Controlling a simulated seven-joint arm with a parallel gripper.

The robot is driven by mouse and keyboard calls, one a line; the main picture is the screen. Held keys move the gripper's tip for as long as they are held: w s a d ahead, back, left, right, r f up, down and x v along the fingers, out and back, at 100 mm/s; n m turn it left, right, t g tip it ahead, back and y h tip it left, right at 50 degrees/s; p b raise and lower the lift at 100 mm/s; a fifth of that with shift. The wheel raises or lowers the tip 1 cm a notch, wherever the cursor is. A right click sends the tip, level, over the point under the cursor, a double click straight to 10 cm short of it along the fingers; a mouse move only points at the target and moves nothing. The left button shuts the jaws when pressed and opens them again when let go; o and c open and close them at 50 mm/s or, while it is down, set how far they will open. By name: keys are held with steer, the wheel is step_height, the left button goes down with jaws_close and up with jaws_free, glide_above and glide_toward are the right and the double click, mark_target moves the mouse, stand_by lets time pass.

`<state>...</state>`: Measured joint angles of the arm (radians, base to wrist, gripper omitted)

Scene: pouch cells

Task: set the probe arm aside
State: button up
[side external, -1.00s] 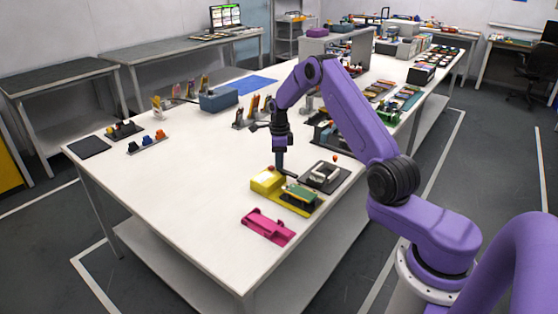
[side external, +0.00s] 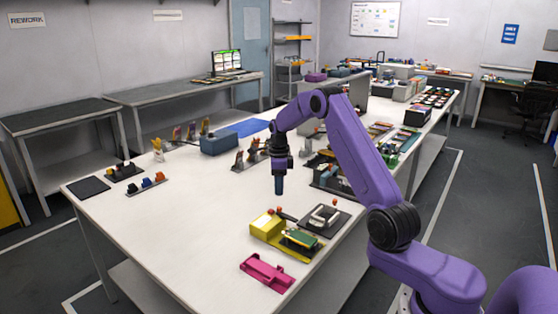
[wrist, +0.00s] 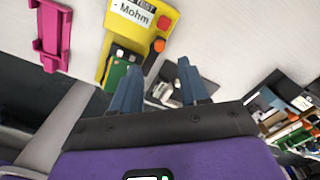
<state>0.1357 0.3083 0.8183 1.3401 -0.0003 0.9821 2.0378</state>
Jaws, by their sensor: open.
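The yellow tester (side external: 266,222), marked Mohm in the wrist view (wrist: 167,10), stands near the table's front right edge. A short dark bar (side external: 286,215), which looks like the probe arm, lies at its far right side by a red knob (side external: 278,210). A green piece (side external: 301,238) lies in the tester's front part; it also shows in the wrist view (wrist: 117,76). My gripper (side external: 279,192) points down, open and empty, above and behind the tester. The probe arm's exact pose is hard to tell.
A magenta cradle (side external: 267,271) lies in front of the tester. A black plate (side external: 340,222) with a white clamp frame stands to its right, with a red ball knob (side external: 334,202). Racks and trays stand behind on the right. The table's left middle is clear.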

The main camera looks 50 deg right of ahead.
step_height(320, 180, up, 10)
stand_by(0.3)
steer(key=shift+f, duration=0.15)
steer(key=s+a+r+n, duration=0.25)
steer(key=a+n, duration=0.75)
steer(key=a, duration=0.5)
steer(key=s+a+n, duration=0.9)
steer(key=a+n, duration=0.1)
steer(key=a, duration=0.1)
steer(key=s+a+f+n, duration=0.1)
steer(key=s+f+n, duration=0.1)
steer(key=s+n, duration=1.9)
steer(key=s, duration=0.7)
steer(key=shift+a+f, duration=0.15)
steer(key=shift+f, duration=0.15)
